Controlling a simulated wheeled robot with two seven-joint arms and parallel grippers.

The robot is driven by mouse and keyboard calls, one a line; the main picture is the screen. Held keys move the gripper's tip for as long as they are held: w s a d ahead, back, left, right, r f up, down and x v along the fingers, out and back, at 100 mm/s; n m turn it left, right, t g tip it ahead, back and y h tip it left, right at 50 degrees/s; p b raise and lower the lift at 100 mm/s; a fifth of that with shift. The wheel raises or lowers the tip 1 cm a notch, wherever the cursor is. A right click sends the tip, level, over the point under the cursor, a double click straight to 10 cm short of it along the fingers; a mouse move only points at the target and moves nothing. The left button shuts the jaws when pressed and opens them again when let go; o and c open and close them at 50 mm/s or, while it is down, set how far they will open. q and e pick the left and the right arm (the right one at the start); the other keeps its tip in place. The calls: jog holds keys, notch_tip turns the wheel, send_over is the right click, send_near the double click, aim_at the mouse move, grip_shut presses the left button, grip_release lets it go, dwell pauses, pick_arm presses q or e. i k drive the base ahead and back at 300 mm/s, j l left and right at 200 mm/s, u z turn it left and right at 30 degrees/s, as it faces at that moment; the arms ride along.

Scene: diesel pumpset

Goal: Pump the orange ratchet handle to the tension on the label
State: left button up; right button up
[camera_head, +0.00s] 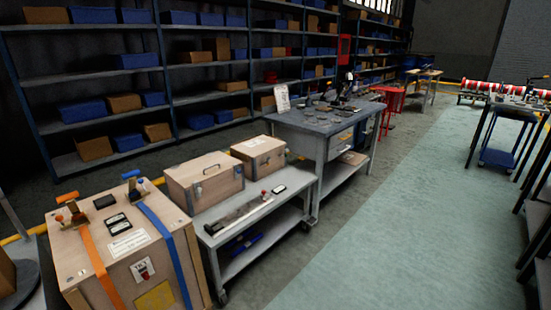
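The orange ratchet handle (67,198) stands out at the top back left of a wooden crate (80,262) in the lower left. Its ratchet (72,214) sits on an orange strap (97,262) that runs down the crate's front. A blue ratchet handle (131,174) and blue strap (168,245) are to the right. A white label (128,244) lies near the top front edge and a yellow label (155,297) is on the front. Their text is too small to read. Small black items (118,223) lie on top between the straps. Neither of my grippers shows.
A grey cart (262,212) with two wooden boxes (204,182) stands right of the crate. A workbench (310,122) with tools is beyond it. Shelves (85,78) with blue and brown bins line the back. The pale green floor (400,220) at right is open.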

aim_at(69, 199)
jog(key=i+j+u, duration=0.1)
jog(key=j, duration=0.35)
jog(key=i+j+u, duration=0.1)
jog(key=j, duration=0.3)
jog(key=i+j+u, duration=0.1)
jog(key=j, duration=0.3)
jog(key=i+j+u, duration=0.1)
jog(key=j, duration=0.3)
jog(key=i+j+u, duration=0.1)
jog(key=i+j, duration=0.35)
jog(key=j, duration=0.3)
jog(key=i+j+u, duration=0.15)
jog(key=j, duration=0.25)
